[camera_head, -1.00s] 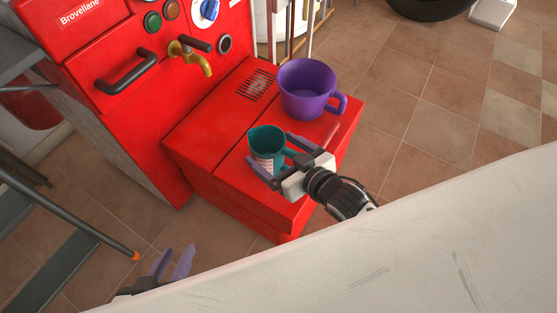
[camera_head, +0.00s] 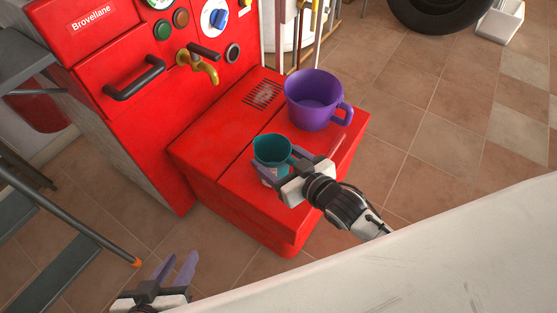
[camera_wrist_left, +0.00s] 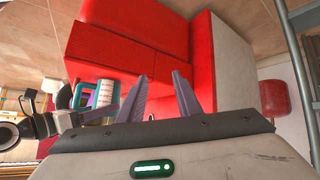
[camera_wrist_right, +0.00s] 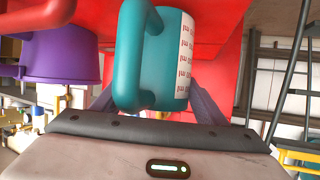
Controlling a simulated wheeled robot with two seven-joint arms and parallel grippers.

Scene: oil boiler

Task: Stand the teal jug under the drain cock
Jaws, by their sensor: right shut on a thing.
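The teal jug (camera_head: 272,151) is upright at the front of the boiler's red ledge (camera_head: 240,185). My right gripper (camera_head: 284,180) is shut on it; whether its base touches the ledge I cannot tell. In the right wrist view the jug (camera_wrist_right: 165,62) fills the middle, handle towards the camera, with a printed white scale. The brass drain cock (camera_head: 203,68) sticks out of the red front panel, behind and left of the jug. My left gripper (camera_head: 174,272) is open and empty, low at the left; its spread fingers also show in the left wrist view (camera_wrist_left: 163,98).
A purple mug (camera_head: 314,100) stands on the ledge right of a dark grille (camera_head: 262,94), close behind the jug. A black handle (camera_head: 134,79) juts from the panel left of the cock. The ledge below the cock is clear.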

